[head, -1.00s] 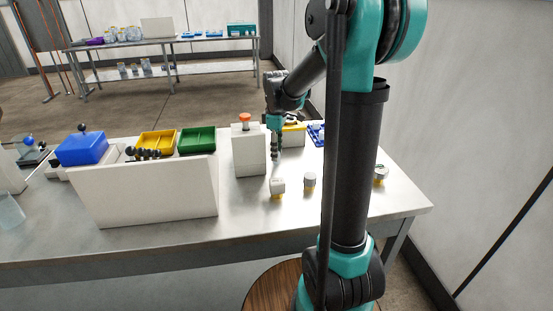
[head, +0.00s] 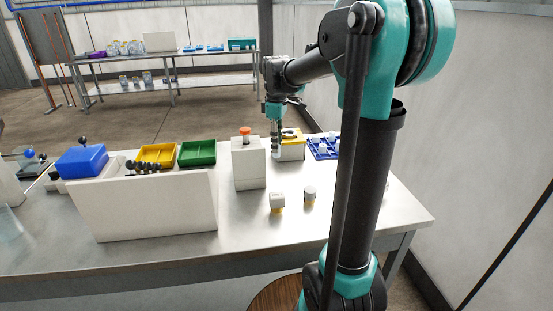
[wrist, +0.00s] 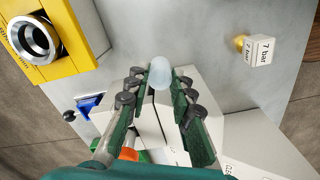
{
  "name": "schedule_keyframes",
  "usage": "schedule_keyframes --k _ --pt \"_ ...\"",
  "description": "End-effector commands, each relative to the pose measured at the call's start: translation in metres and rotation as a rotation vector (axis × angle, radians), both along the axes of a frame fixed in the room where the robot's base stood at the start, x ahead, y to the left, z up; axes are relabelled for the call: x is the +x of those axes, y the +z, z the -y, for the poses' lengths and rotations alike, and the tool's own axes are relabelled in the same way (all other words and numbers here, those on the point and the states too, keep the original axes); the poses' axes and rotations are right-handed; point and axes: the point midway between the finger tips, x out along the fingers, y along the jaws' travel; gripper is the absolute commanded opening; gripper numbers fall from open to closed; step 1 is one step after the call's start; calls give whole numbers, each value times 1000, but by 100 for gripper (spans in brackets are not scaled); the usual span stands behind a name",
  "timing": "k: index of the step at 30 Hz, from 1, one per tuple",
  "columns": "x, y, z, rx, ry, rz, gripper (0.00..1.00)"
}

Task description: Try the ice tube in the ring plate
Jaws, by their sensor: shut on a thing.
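The ice tube (wrist: 160,74) is a pale, translucent rounded piece between my fingertips in the wrist view. My gripper (wrist: 161,84) is shut on it, with the tube's end showing beyond the fingers. In the head view my gripper (head: 276,148) points down between the white box with the orange top and a yellow-topped block (head: 292,150). In the wrist view this yellow block (wrist: 66,62) carries a raised metal ring (wrist: 36,38) with a dark opening. The tube is to the right of the ring there, apart from it. I cannot tell the tube's height above the table.
The white box (head: 249,168) with an orange top stands close on the left. A blue rack (head: 322,152) with white pieces is on the right. Two small white-and-brass pieces (head: 277,201) (head: 310,195) stand in front.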

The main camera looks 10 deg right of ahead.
Motion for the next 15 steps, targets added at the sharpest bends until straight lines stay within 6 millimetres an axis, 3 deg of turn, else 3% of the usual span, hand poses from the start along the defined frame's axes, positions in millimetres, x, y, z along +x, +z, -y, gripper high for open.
schedule_keyframes --k 6,15 --pt "0 59 0 0 0 0 7" --pt "1 106 0 0 0 0 7"
